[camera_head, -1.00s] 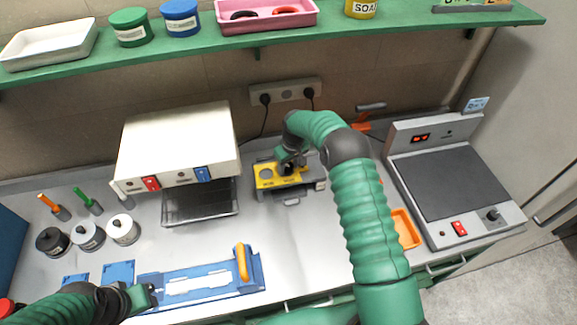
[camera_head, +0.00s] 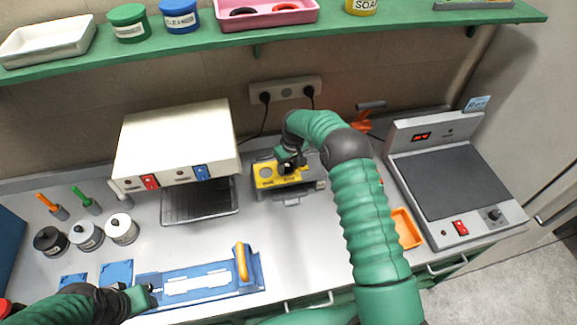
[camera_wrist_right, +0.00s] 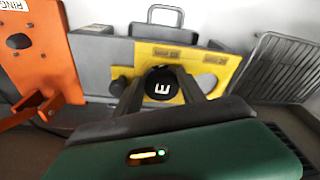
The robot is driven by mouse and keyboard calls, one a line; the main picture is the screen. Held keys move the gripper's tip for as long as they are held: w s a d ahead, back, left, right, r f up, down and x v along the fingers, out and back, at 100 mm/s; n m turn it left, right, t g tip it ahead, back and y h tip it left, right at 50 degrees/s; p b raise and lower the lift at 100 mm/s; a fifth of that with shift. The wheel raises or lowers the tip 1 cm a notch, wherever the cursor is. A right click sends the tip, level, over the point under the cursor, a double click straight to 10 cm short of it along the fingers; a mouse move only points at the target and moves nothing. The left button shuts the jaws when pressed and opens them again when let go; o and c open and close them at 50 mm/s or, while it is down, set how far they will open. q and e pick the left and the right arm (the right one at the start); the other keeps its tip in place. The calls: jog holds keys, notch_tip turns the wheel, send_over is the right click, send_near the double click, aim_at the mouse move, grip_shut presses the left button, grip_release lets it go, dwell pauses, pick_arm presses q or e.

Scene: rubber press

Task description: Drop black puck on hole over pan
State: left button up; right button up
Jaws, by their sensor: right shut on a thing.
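A black puck (camera_wrist_right: 163,86) with a white mark sits between the fingers of my right gripper (camera_wrist_right: 163,92) in the right wrist view. The fingers are shut on it, over the yellow plate (camera_wrist_right: 178,62) of a grey press. In the head view, my right gripper (camera_head: 290,166) is at the right part of the yellow plate (camera_head: 268,183). A round hole shows at the plate's left part. The hole under the puck is hidden, and I cannot tell whether the puck touches the plate.
A white oven (camera_head: 178,140) with a wire rack (camera_head: 200,200) stands left of the press. A hot plate (camera_head: 450,182) and an orange tray (camera_head: 406,230) are at the right. Several small pots stand at the left. The counter between the rack and press is clear.

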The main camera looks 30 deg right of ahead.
jog(key=o, duration=1.4)
jog(key=shift+r, duration=0.1)
jog(key=shift+r+p, duration=0.5)
jog(key=shift+r, duration=0.3)
jog(key=shift+r+p, duration=1.3)
jog(key=shift+r, duration=1.35)
